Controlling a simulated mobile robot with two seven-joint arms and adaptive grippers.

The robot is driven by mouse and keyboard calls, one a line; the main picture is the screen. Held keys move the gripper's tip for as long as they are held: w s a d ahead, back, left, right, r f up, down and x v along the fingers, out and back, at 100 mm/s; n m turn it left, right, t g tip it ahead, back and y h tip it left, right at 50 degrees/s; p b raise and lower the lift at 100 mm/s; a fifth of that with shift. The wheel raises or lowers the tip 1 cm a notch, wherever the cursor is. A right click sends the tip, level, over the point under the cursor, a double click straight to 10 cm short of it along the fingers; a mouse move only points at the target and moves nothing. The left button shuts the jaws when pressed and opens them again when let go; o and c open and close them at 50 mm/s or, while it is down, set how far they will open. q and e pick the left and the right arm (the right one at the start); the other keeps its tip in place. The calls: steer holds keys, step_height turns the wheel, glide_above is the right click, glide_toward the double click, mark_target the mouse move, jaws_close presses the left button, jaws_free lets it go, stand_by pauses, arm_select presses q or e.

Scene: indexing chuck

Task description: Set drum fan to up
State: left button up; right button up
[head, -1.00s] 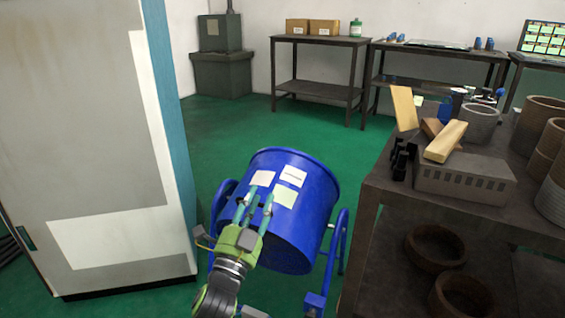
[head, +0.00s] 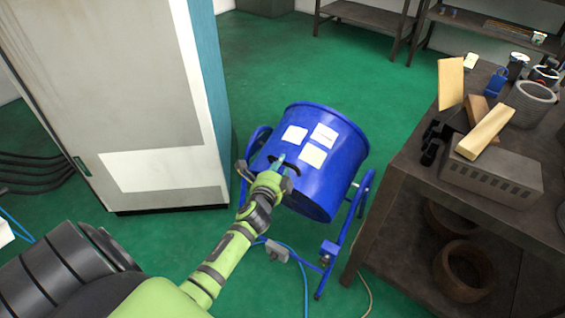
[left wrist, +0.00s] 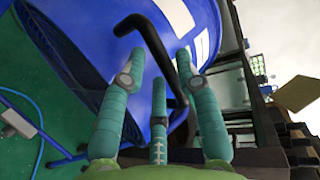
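The drum fan (head: 325,185) is a blue drum with white labels, sitting tilted in a blue tubular stand (head: 345,240) on the green floor. A dark bent handle (head: 291,164) on the drum's side shows in the head view; it also crosses the left wrist view (left wrist: 152,37). My left gripper (head: 278,161) is at this handle, near the drum's left side. In the left wrist view its teal fingers (left wrist: 160,72) are spread apart, with the handle passing between them. I cannot tell whether they touch it. My right gripper is not in view.
A tall grey cabinet (head: 120,95) stands close on the left. A dark workbench (head: 415,160) with wood blocks (head: 485,132) and a grey vented box (head: 490,178) is close on the right. A blue cable (head: 304,280) lies on the floor. Green floor behind the drum is clear.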

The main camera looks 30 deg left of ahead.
arm_select(q)
steer(key=shift+x, duration=0.95)
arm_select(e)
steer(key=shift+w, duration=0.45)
arm_select(q)
jaws_close()
steer(key=shift+r, duration=0.1)
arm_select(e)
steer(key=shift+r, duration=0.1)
